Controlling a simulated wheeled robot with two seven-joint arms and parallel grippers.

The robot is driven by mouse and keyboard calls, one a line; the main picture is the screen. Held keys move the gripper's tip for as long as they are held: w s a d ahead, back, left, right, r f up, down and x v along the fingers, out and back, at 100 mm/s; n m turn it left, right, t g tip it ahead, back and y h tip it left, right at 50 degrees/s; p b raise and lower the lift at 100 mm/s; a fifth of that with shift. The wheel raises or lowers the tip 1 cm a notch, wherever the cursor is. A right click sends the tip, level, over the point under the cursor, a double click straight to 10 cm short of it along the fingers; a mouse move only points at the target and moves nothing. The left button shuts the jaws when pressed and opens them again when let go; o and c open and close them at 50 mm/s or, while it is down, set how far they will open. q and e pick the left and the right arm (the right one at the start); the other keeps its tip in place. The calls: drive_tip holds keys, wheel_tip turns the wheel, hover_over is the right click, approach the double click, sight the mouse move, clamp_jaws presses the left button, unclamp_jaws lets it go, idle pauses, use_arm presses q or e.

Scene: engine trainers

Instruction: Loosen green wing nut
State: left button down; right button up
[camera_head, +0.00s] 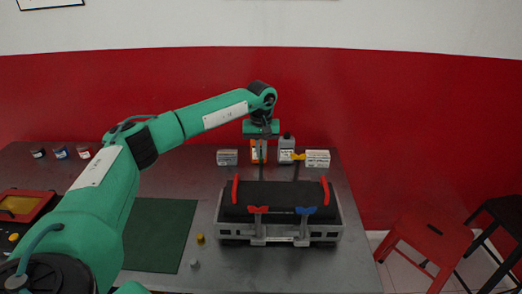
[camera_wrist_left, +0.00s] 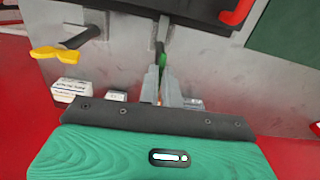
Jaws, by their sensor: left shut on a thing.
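My left gripper (camera_head: 261,158) reaches down at the back of the engine trainer (camera_head: 230,232), a grey frame with a black top. In the left wrist view its two grey fingers (camera_wrist_left: 164,84) are shut on the green wing nut (camera_wrist_left: 161,60), which shows as a small green piece between the tips. In the head view the gripper hides the nut. A yellow wing nut (camera_head: 298,157) is on the post to its right and also shows in the wrist view (camera_wrist_left: 55,54). My right gripper is not in view.
A red wing nut (camera_head: 258,209) and a blue one (camera_head: 305,210) are at the trainer's front, with red handles (camera_head: 235,190) on its top. Small boxes (camera_head: 317,158) and bottles stand behind it. A green mat (camera_head: 160,235) lies left; a red stool (camera_head: 430,240) stands right.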

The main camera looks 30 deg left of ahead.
use_arm(q)
drive_tip(key=n, duration=0.5)
drive_tip(key=shift+b, duration=0.4)
drive_tip(key=n, duration=0.5)
drive_tip(key=shift+n, duration=0.3)
drive_tip(key=n, duration=0.5)
drive_tip(key=shift+n, duration=0.9)
drive_tip(key=shift+r+n, duration=0.1)
drive_tip(key=shift+n, duration=0.2)
drive_tip(key=c, duration=1.6)
unclamp_jaws()
